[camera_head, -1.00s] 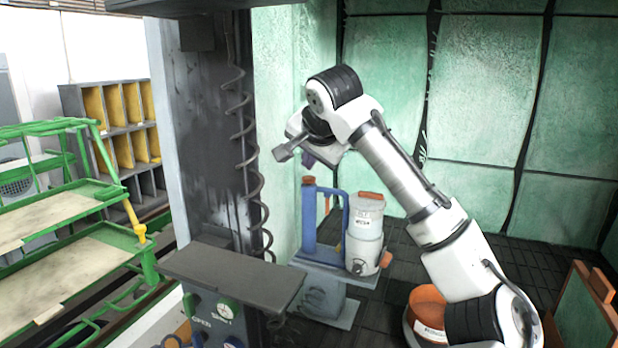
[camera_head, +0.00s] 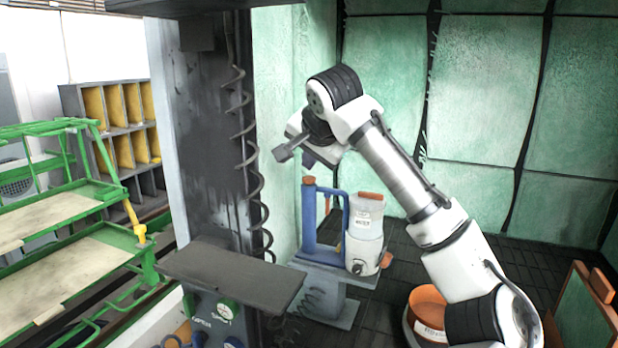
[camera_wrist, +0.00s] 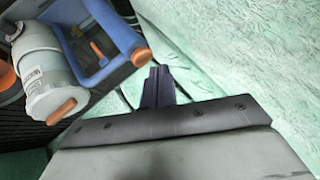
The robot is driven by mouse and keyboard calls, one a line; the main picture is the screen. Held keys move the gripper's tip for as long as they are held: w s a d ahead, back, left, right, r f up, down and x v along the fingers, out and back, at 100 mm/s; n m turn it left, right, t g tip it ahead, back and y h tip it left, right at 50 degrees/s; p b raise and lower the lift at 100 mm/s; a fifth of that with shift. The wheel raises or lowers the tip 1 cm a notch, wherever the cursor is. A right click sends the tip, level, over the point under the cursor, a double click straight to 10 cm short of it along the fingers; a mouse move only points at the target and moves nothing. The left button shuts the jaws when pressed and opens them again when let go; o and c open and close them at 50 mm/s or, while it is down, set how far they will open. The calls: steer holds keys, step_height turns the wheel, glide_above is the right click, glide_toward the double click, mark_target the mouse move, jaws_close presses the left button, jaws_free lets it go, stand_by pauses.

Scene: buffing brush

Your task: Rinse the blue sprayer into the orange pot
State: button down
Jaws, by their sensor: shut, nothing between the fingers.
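The blue sprayer (camera_head: 310,222), with a blue frame, orange cap and white canister, stands upright on a small grey-blue stand left of my arm. In the wrist view the sprayer (camera_wrist: 98,72) is at the upper left, beside my fingers and apart from them. My gripper (camera_head: 308,160) is shut and empty above the sprayer, partly hidden by my wrist; its dark fingers (camera_wrist: 153,76) show together in the wrist view. The orange pot (camera_head: 427,300) with a white label is at the lower middle right, partly hidden by my arm.
A dark pillar with a coiled hose and a flat grey shelf (camera_head: 232,277) stand left of the sprayer. Green padded walls (camera_head: 470,90) close off the back. A green rack (camera_head: 75,225) is far left. A green panel with orange parts (camera_head: 585,315) is at lower right.

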mark_target(310, 179)
stand_by(0.4)
steer(key=shift+f+b, duration=0.3)
steer(key=shift+f, duration=0.15)
steer(key=shift+f+b, duration=0.35)
steer(key=shift+f, duration=0.2)
stand_by(0.5)
steer(key=shift+r, duration=0.15)
stand_by(4.5)
steer(key=shift+r+p, duration=0.8)
steer(key=shift+r, duration=0.05)
step_height(310, 179, up, 3)
steer(key=shift+f+p, duration=0.15)
steer(key=shift+p, duration=0.9)
steer(key=shift+r, duration=1.15)
